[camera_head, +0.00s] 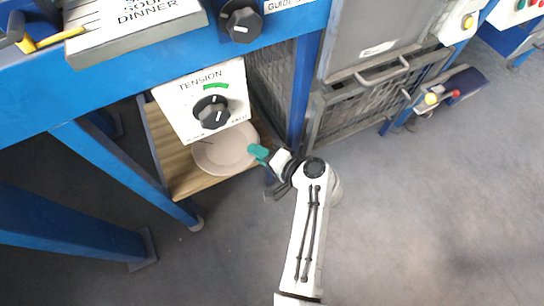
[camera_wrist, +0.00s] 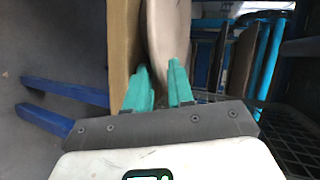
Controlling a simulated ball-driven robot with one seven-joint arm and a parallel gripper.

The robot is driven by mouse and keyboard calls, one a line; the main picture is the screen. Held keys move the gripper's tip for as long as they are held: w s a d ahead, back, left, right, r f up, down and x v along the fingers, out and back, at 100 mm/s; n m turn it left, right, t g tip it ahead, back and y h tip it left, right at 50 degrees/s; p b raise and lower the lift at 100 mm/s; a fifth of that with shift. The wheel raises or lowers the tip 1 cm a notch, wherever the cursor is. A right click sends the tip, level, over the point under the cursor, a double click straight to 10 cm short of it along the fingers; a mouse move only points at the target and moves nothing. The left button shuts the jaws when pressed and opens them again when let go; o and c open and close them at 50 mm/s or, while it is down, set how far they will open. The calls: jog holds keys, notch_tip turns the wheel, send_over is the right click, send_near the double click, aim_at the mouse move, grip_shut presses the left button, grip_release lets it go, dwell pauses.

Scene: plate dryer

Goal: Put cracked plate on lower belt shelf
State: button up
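A pale pinkish plate (camera_head: 226,153) is over the wooden lower shelf (camera_head: 185,182), under the TENSION panel, which hides its far part. No crack can be made out. My gripper (camera_head: 260,155) reaches in from the right, with its green fingers at the plate's right rim. In the wrist view the plate (camera_wrist: 167,30) is seen edge-on, its near rim between the two fingers of my gripper (camera_wrist: 160,82). Whether the fingers press on the rim cannot be told. The shelf board (camera_wrist: 124,45) runs close alongside the plate; contact between them is unclear.
The white TENSION panel (camera_head: 205,100) with its black knob hangs just above the plate. A blue frame post (camera_head: 304,85) stands close by my gripper. A wire-mesh basket (camera_head: 365,100) is to the right. Grey floor (camera_head: 430,210) is open at the lower right.

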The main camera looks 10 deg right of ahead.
jog(key=p+v, duration=0.4)
jog(key=v, duration=0.7)
jog(key=shift+s+d, duration=0.2)
jog(key=shift+s, duration=0.05)
jog(key=shift+r, duration=0.15)
